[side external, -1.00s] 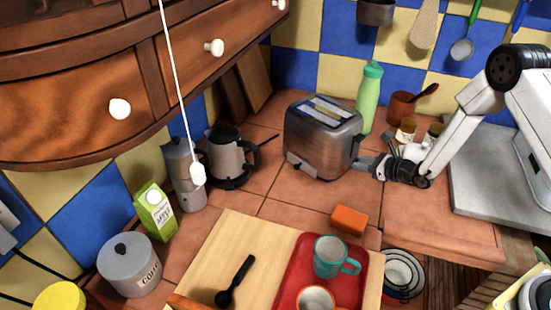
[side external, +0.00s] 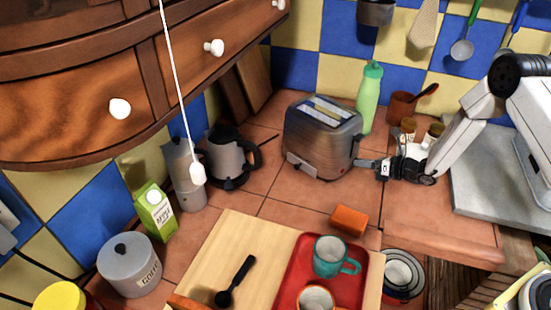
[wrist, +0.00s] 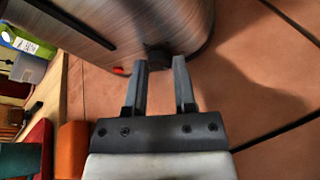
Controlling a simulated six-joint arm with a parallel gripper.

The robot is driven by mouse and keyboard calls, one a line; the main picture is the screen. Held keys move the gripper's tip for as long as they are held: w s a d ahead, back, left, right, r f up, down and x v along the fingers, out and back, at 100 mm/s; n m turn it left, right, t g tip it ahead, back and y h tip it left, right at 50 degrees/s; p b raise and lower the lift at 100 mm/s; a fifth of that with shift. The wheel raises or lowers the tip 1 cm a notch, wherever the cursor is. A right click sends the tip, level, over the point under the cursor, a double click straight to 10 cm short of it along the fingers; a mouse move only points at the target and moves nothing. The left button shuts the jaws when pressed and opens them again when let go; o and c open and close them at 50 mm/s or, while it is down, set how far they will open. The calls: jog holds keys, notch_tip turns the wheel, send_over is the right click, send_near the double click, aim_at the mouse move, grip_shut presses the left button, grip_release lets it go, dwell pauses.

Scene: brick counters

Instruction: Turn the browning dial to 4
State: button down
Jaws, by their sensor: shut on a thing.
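My gripper (wrist: 160,64) is shut on this dial, with a finger on each side. In the side external view my gripper (side external: 361,163) reaches the toaster's right end from the right, and the dial is hidden there. A small red part (wrist: 120,71) shows left of the fingers. I cannot read any dial marks.
A green bottle (side external: 369,98) stands behind the toaster, and spice jars (side external: 408,129) stand behind my gripper. An orange block (side external: 349,220) and a red tray (side external: 291,287) with mugs lie in front. A kettle (side external: 228,160) is at left.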

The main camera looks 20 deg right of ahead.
jog(key=shift+c, duration=2.1)
grip_release()
jog(key=shift+v, duration=3.9)
